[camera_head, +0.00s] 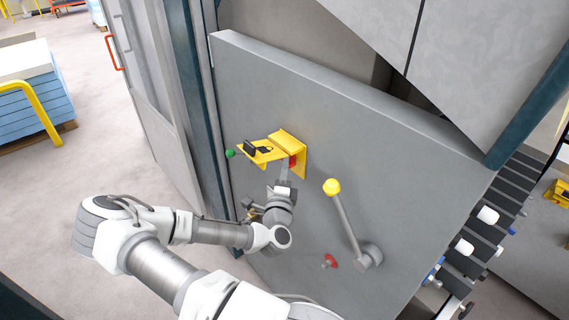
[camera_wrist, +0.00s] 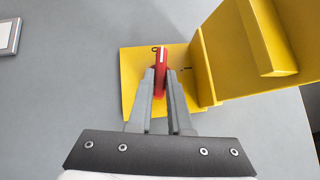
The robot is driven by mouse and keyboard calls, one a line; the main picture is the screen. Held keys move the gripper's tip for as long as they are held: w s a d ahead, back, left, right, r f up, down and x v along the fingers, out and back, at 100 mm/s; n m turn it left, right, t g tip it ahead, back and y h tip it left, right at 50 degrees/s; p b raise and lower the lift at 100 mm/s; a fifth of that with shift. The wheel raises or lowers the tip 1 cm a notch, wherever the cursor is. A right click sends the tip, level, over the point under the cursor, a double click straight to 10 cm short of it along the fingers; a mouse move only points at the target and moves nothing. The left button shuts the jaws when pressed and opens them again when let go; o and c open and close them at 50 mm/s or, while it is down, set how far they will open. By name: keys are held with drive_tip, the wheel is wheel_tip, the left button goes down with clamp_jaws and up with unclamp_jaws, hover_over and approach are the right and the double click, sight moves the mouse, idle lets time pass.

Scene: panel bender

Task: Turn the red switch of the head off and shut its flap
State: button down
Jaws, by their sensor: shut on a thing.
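The red switch (camera_wrist: 160,72) stands on a yellow backplate (camera_wrist: 133,68) on the grey panel, and part of it shows red in the head view (camera_head: 292,161). My gripper (camera_wrist: 162,88) is shut on the red switch, with one finger on each side of it. The yellow flap (camera_wrist: 245,48) stands open, sticking out from the plate on the right in the wrist view; in the head view the flap (camera_head: 256,150) points left, with a black catch on it. The lower end of the switch is hidden between my fingers.
A lever with a yellow knob (camera_head: 331,187) stands right of the switch on the grey panel (camera_head: 400,160). A small red knob (camera_head: 330,261) sits below it. A green knob (camera_head: 230,153) is near the flap's left end. A roller bed (camera_head: 497,205) lies at right.

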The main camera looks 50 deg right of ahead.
drive_tip(key=shift+r+n+g+y, duration=0.2)
drive_tip(key=shift+n+g+y, duration=0.1)
drive_tip(key=shift+n+y, duration=0.35)
drive_tip(key=c, duration=0.8)
unclamp_jaws()
drive_tip(key=shift+c, duration=0.2)
drive_tip(key=shift+s+a, duration=0.1)
drive_tip(key=shift+a, duration=0.05)
